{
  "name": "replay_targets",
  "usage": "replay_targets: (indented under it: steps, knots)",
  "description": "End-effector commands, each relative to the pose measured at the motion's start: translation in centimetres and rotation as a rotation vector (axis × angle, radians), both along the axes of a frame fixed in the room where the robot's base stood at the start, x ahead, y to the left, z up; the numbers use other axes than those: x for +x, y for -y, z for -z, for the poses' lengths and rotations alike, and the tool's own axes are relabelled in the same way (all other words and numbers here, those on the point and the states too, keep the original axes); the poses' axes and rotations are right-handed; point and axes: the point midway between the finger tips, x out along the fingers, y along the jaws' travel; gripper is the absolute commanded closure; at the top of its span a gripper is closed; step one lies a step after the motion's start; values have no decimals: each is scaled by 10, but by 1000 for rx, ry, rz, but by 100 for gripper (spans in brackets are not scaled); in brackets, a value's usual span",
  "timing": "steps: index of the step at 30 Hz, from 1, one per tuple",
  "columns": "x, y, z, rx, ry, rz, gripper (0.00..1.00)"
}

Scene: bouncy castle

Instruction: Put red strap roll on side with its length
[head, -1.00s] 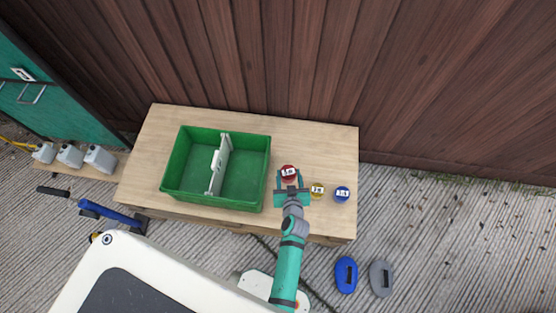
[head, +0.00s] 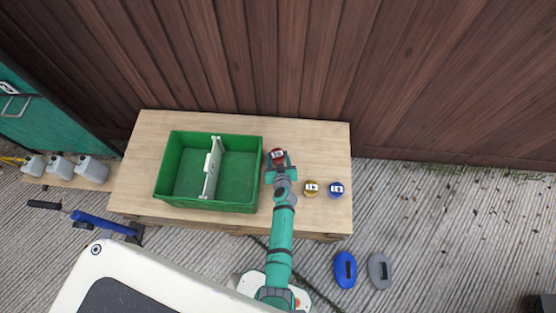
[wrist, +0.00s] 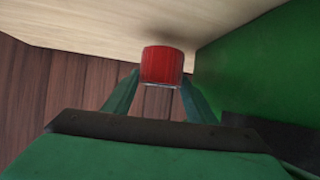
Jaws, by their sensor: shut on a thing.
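The red strap roll (head: 277,154) is at the right of the green crate (head: 258,160), with its labelled face turned up. In the wrist view the red strap roll (wrist: 162,65) sits between my two fingertips. My gripper (head: 278,162) is shut on it, beside the crate's right wall. The green crate has two compartments split by a pale divider (head: 212,170) carrying a small label whose text I cannot read. Both compartments look empty. The crate's green wall (wrist: 240,75) fills the right of the wrist view.
A yellow roll (head: 311,188) and a blue roll (head: 336,189) stand on the wooden table (head: 330,145) to the right of my arm. A plank wall (head: 260,60) rises behind the table. Blue and grey oval pieces (head: 345,270) lie on the ground at the lower right.

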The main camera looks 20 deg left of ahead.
Motion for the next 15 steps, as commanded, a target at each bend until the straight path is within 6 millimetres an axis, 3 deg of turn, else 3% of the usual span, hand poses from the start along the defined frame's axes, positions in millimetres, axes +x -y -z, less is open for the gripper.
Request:
replay_targets:
  steps: [9, 15]
  knots:
    - [0, 0, 23, 2, -2, 0, 75]
    - [0, 1, 27, 0, 0, 2, 75]
